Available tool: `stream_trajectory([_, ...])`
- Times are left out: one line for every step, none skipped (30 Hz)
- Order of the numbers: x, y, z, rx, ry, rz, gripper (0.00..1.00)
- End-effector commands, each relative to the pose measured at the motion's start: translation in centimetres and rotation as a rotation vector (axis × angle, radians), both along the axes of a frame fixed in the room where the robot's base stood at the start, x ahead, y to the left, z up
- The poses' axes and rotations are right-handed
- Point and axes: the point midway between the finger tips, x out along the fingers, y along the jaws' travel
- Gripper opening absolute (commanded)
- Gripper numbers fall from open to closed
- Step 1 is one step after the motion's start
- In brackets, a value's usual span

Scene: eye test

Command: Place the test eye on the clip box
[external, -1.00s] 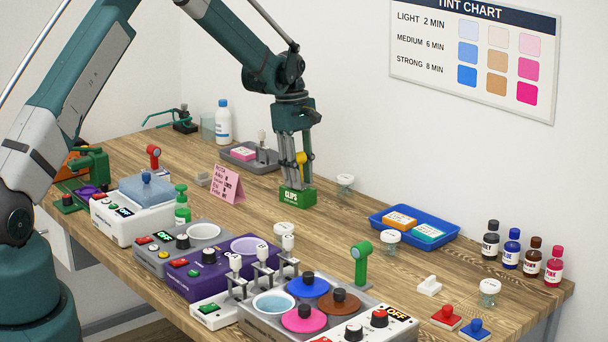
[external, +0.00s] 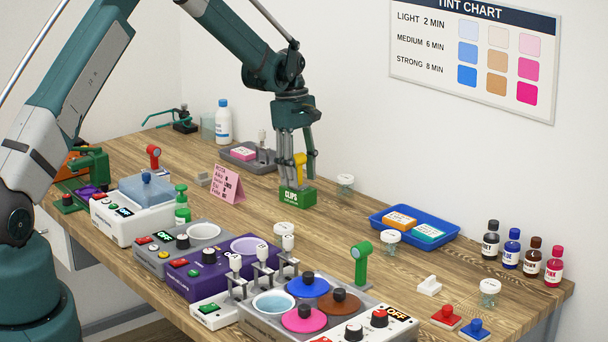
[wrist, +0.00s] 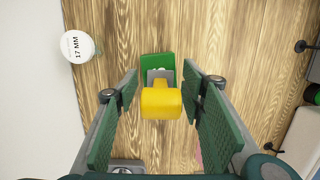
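A yellow piece with a rounded head (external: 300,166), which looks like the test eye, stands on the green clip box (external: 291,199). In the wrist view the yellow head (wrist: 161,103) is nearest the camera, with a grey base (wrist: 161,74) under it over the clip box (wrist: 156,59). My gripper (external: 301,178) is open around the yellow piece. Its green pads show on both sides in the wrist view, with a gap between each pad and the yellow head. The yellow piece looks upright. Part of the box top is hidden under it.
A pink note card (external: 229,184) stands left of the box, and a grey tray (external: 236,159) lies behind. White-lidded jars (external: 345,182) and a blue tray (external: 374,219) are to the right. A similar green stand (external: 361,262) and several devices fill the front. Wood around the box is bare.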

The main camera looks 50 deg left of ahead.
Motion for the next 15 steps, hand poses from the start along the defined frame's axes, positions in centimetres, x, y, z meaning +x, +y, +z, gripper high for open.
stream_trajectory([0.0, 0.1, 0.5, 0.000, 0.000, 0.000, 0.40])
stream_trajectory([0.0, 0.1, 0.8, 0.000, 0.000, 0.000, 0.40])
stream_trajectory([0.0, 0.2, 1.4, 0.000, 0.000, 0.000, 0.40])
stream_trajectory([0.0, 0.3, 1.8, 0.000, 0.000, 0.000, 0.40])
stream_trajectory([0.0, 0.3, 2.2, 0.000, 0.000, 0.000, 0.40])
stream_trajectory([0.0, 0.4, 2.8, 0.000, 0.000, 0.000, 0.40])
stream_trajectory([0.0, 0.5, 3.3, 0.000, 0.000, 0.000, 0.40])
stream_trajectory([0.0, 0.6, 3.8, 0.000, 0.000, 0.001, 0.40])
stream_trajectory([0.0, 0.7, 4.4, 0.000, 0.000, 0.001, 0.40])
stream_trajectory([-0.1, 0.7, 4.9, 0.000, 0.000, 0.001, 0.40])
stream_trajectory([-0.1, 0.8, 5.4, 0.000, 0.000, 0.001, 0.40])
stream_trajectory([0.0, 0.9, 6.1, 0.000, 0.000, 0.001, 0.40])
stream_trajectory([0.0, 1.0, 6.6, 0.000, 0.000, 0.001, 0.40])
stream_trajectory([0.0, 1.1, 7.0, 0.000, 0.000, 0.001, 0.40])
stream_trajectory([0.0, 1.2, 7.6, 0.000, 0.000, 0.001, 0.40])
